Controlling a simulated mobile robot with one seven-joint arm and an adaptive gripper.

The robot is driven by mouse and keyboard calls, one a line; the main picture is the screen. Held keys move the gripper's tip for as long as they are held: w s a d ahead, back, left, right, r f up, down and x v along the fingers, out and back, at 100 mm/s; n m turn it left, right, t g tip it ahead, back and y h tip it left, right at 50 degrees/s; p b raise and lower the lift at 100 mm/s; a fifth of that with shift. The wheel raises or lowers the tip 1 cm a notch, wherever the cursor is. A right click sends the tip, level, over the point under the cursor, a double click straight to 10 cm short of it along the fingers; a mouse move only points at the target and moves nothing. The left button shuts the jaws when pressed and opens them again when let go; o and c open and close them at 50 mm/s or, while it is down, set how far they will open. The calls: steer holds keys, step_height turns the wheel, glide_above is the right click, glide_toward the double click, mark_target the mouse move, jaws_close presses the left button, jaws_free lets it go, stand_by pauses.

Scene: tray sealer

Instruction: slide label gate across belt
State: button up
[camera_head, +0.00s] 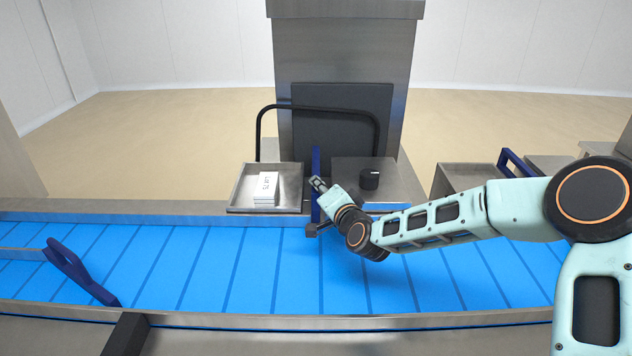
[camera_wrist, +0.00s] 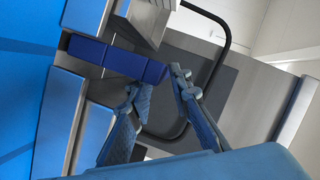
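A dark blue upright bar (camera_head: 316,163), which looks like the label gate, stands at the far edge of the blue belt (camera_head: 210,268), beside the tray of labels. My gripper (camera_head: 314,207) is at its lower part, with the fingers spread. In the wrist view the blue bar (camera_wrist: 117,60) reaches toward the gap between my open fingertips (camera_wrist: 155,80). I cannot tell whether they touch it. The gripper hides part of the bar in the head view.
A metal tray (camera_head: 237,198) holds a white label stack (camera_head: 266,188). A black tube arch (camera_head: 318,108) rises behind.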

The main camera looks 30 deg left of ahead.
steer(key=shift+x, duration=1.85)
jaws_close()
